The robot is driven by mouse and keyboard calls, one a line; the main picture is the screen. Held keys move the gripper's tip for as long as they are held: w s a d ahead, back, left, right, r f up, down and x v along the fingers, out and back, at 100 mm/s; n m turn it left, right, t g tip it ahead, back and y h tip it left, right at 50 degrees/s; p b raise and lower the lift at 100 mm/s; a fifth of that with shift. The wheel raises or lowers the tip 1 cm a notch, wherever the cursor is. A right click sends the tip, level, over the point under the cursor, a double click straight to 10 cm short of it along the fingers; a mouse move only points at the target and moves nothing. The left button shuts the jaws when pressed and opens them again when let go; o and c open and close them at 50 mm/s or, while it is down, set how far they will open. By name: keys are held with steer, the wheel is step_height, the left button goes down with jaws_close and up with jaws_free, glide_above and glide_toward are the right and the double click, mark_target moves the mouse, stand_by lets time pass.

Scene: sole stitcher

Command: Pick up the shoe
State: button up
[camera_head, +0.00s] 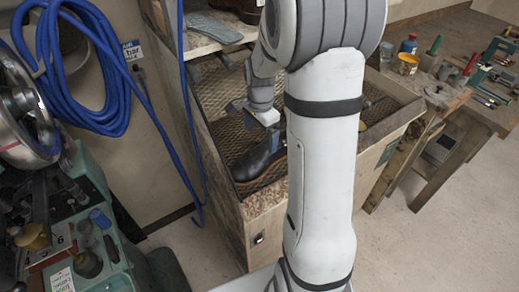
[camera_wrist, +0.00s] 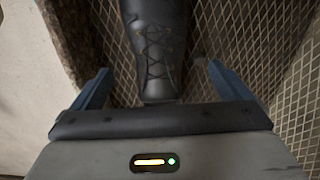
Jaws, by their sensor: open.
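A black lace-up shoe (camera_head: 258,163) with a lighter sole edge lies on the mesh surface of a wooden bench, at its near left part. In the wrist view the shoe (camera_wrist: 155,40) runs down from the top edge, laces facing the camera. My gripper (camera_head: 271,136) is right above the shoe, pointing down. In the wrist view its two blue fingers (camera_wrist: 159,72) stand apart, one on each side of the shoe, with mesh showing between shoe and fingers. My arm hides part of the bench.
The wooden bench (camera_head: 232,226) has raised edges around the mesh. Blue hose (camera_head: 92,110) hangs at left beside a green machine (camera_head: 95,180). A cluttered workbench (camera_head: 470,110) stands right. Floor at lower right is clear.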

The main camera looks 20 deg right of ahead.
mark_target(263, 148)
steer(key=f, duration=0.2)
steer(key=f+p, duration=0.1)
steer(key=f, duration=0.4)
steer(key=shift+s+d+f+p, duration=0.15)
steer(key=shift+d+f+p, duration=0.05)
steer(key=shift+d+p, duration=0.2)
steer(key=shift+c, duration=0.5)
steer(key=c, duration=1.1)
steer(key=shift+c, duration=0.2)
